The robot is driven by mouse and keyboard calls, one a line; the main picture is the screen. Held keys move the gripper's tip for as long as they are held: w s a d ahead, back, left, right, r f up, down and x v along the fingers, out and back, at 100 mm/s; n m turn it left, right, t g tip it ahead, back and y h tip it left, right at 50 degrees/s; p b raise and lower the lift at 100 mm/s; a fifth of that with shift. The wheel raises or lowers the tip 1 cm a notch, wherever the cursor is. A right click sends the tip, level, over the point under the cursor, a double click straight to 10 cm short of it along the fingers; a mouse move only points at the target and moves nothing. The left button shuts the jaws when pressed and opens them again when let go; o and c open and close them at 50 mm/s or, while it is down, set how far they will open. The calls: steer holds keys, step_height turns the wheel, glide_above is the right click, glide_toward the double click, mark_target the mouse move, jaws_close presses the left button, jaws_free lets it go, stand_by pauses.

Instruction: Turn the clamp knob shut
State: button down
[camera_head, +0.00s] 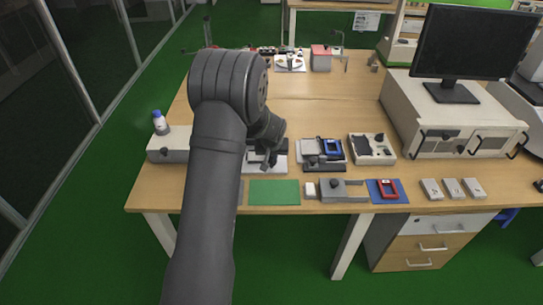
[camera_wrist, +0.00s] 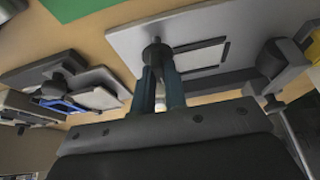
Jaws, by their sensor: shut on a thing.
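The clamp fixture's light grey base plate (camera_head: 278,168) lies on the table, partly hidden behind my arm in the head view. In the wrist view its base plate (camera_wrist: 130,38) fills the upper middle. The dark clamp knob (camera_wrist: 156,47) stands at the plate's edge. My gripper (camera_wrist: 159,68) has its two fingers close together, shut on the knob. In the head view my gripper (camera_head: 262,160) is low over the fixture, and its fingertips and the knob are too small to make out.
A green mat (camera_head: 274,192) lies in front of the fixture. A fixture with a blue-framed device (camera_head: 331,147) stands to the right, with an open grey box (camera_head: 372,149) beyond. A white-capped bottle (camera_head: 160,123) stands on a box at left.

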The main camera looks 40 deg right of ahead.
stand_by(0.3)
steer(key=c, duration=1.5)
jaws_free()
steer(key=shift+o, duration=0.2)
steer(key=shift+r, duration=0.1)
steer(key=v, duration=1.7)
steer(key=shift+s+r, duration=0.1)
steer(key=x, duration=1.7)
steer(key=shift+f, duration=0.2)
steer(key=shift+r, duration=0.1)
